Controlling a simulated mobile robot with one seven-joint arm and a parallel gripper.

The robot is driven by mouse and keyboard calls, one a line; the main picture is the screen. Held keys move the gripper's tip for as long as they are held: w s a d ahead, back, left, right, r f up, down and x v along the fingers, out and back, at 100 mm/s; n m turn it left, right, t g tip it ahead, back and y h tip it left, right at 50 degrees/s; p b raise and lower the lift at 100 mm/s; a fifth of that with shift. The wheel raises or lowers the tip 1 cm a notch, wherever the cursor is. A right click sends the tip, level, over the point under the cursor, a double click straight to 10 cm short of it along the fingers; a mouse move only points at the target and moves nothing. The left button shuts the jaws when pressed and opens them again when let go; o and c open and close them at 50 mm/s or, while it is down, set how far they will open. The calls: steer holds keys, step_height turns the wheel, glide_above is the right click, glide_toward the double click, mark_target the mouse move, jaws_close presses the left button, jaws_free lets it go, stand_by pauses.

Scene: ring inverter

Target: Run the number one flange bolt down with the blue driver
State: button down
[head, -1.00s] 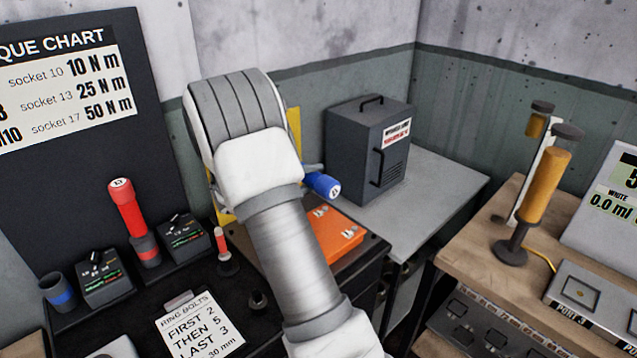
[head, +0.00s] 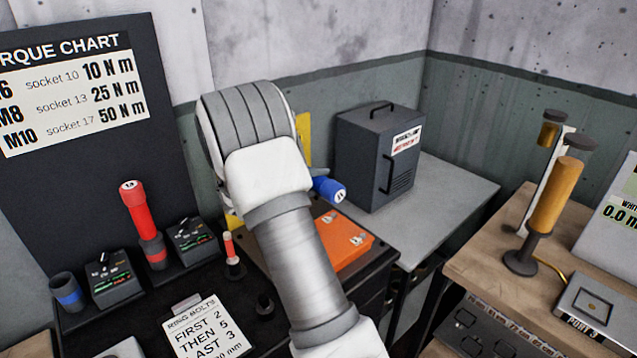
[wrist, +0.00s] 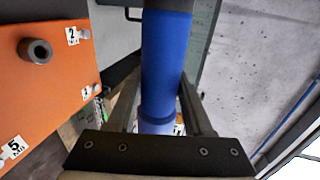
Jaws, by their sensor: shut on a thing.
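The blue driver (wrist: 165,60) is held between the two fingers of my gripper (wrist: 158,95), which is shut on it. In the head view only the driver's blue end (head: 330,190) shows beside my arm, which hides the gripper. The orange flange piece (head: 345,248) lies on the dark bench below and right of it. In the wrist view the orange piece (wrist: 40,90) is at the left, apart from the driver. I cannot make out a number one tag.
A ring bolts note (head: 203,325) lies in front. A dark grey cabinet (head: 375,160) stands behind on a grey table (head: 440,195). A wooden bench is at the right.

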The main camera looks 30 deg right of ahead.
mark_target(320, 188)
steer(key=shift+w+a+r, duration=0.15)
steer(key=shift+w+r, duration=0.05)
steer(key=shift+w, duration=0.7)
stand_by(1.9)
steer(key=shift+s+d+b, duration=0.2)
steer(key=shift+s+b, duration=0.3)
steer(key=shift+s, duration=0.8)
steer(key=shift+s+d+b, duration=0.2)
steer(key=shift+s+b, duration=0.25)
steer(key=shift+s, duration=0.8)
steer(key=shift+f, duration=0.1)
